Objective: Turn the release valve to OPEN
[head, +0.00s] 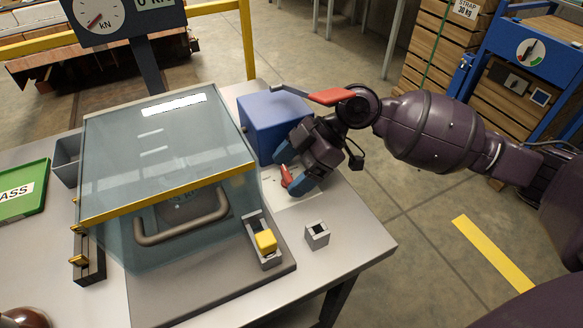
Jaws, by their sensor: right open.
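A small red handle (288,177), which looks like the release valve, is low beside the blue box (265,122) on the table. My right gripper (290,168) comes in from the right with its blue fingers open. The red handle shows between the two fingertips; I cannot tell if they touch it. The fingers hide part of the valve, and its OPEN marking cannot be read. My left gripper is not in view.
A clear guard with a yellow edge (170,207) and grey handle (182,222) stands left of the blue box. A yellow block (265,240) in a grey holder and a small grey square socket (316,235) are in front. A green tray (22,190) lies at left.

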